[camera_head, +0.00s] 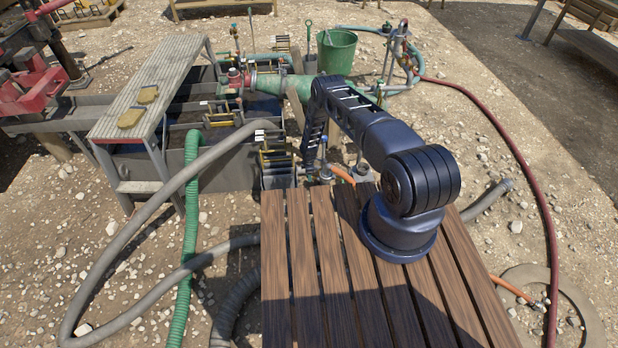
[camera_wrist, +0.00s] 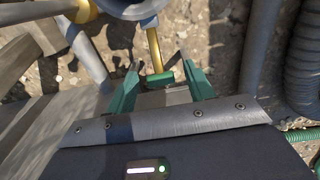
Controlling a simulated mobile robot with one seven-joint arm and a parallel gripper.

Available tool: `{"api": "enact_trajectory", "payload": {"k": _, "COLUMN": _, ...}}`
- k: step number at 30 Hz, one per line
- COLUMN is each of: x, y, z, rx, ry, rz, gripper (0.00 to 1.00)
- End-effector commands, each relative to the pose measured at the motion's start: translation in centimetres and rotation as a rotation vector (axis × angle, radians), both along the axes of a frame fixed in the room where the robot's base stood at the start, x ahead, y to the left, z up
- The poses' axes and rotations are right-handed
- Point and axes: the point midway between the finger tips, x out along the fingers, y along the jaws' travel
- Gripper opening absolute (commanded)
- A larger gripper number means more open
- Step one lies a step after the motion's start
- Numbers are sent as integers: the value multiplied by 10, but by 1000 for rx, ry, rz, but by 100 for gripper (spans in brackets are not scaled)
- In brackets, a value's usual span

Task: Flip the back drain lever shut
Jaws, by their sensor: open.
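In the wrist view my gripper (camera_wrist: 160,76) is open, with one green finger on each side. A short green piece (camera_wrist: 160,79) lies between the fingers, near the right one; it may be the lever's handle. I cannot tell whether a finger touches it. A yellow pipe (camera_wrist: 155,48) rises just beyond it toward a grey round fitting. In the head view my arm reaches over to the right end of the mud tank (camera_head: 222,160) and bends down there. My fingers are not clear in that view, and I cannot pick out the back drain lever for certain.
A wooden slatted table (camera_head: 314,285) is in front. A grey hose (camera_head: 122,238) and a green hose (camera_head: 190,235) loop from the tank. A green bucket (camera_head: 337,52) stands behind. A red hose (camera_head: 515,150) crosses the gravel at right. A grey step bench (camera_head: 150,85) stands over the tank.

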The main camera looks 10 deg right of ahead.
Motion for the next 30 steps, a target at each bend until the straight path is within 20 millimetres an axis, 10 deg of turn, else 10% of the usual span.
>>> {"api": "enact_trajectory", "payload": {"k": 19, "x": 0, "y": 0, "z": -24, "rx": 0, "ry": 0, "rz": 0, "gripper": 53}}
{"api": "enact_trajectory", "payload": {"k": 27, "x": 0, "y": 0, "z": -24, "rx": 0, "ry": 0, "rz": 0, "gripper": 2}}
{"api": "enact_trajectory", "payload": {"k": 30, "x": 0, "y": 0, "z": -24, "rx": 0, "ry": 0, "rz": 0, "gripper": 0}}
